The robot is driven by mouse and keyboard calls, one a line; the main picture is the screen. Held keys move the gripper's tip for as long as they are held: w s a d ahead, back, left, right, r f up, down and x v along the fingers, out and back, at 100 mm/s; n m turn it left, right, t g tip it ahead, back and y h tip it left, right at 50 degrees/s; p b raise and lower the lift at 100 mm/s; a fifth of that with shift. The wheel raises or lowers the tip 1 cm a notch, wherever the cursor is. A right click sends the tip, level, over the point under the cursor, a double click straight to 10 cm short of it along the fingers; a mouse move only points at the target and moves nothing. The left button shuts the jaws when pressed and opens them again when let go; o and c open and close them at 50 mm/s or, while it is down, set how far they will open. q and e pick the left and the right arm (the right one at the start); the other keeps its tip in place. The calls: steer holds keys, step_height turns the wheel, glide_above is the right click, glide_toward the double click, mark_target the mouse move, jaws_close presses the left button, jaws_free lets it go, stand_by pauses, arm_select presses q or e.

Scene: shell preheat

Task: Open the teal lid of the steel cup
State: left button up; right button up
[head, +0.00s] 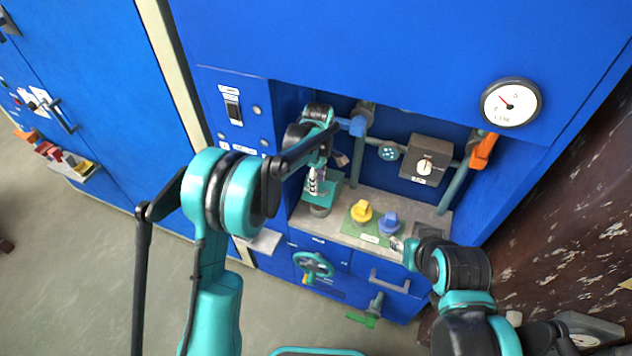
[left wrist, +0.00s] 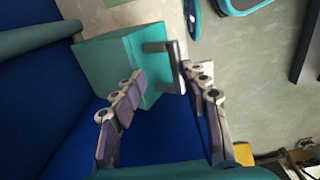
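The teal lid (head: 338,184) is a square block on the steel cup (head: 320,211) at the left of the recessed shelf. The lid looks shut; much of the cup is hidden. In the left wrist view the lid (left wrist: 118,58) shows a grey bar handle (left wrist: 172,62) on its side. My left gripper (head: 317,188) is at the lid; in the left wrist view its fingers (left wrist: 163,82) are apart, one near the lid's face and one beside the handle. I cannot tell whether either touches. My right gripper (head: 398,246) is low by the shelf's front; its fingers are too small to read.
A yellow knob (head: 361,211) and a blue knob (head: 389,222) stand on the shelf right of the cup. Pipes, a blue valve handle (head: 352,126), a grey dial box (head: 426,160) and an orange handle (head: 484,151) are behind. A green handwheel (head: 314,266) is below.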

arm_select(q)
steer(key=shift+w+d+f, duration=0.15)
steer(key=shift+w, duration=0.1)
steer(key=shift+s, duration=0.15)
steer(key=shift+r, duration=0.2)
step_height(320, 180, up, 8)
steer(key=shift+f, duration=0.25)
steer(key=shift+s, duration=0.1)
stand_by(0.4)
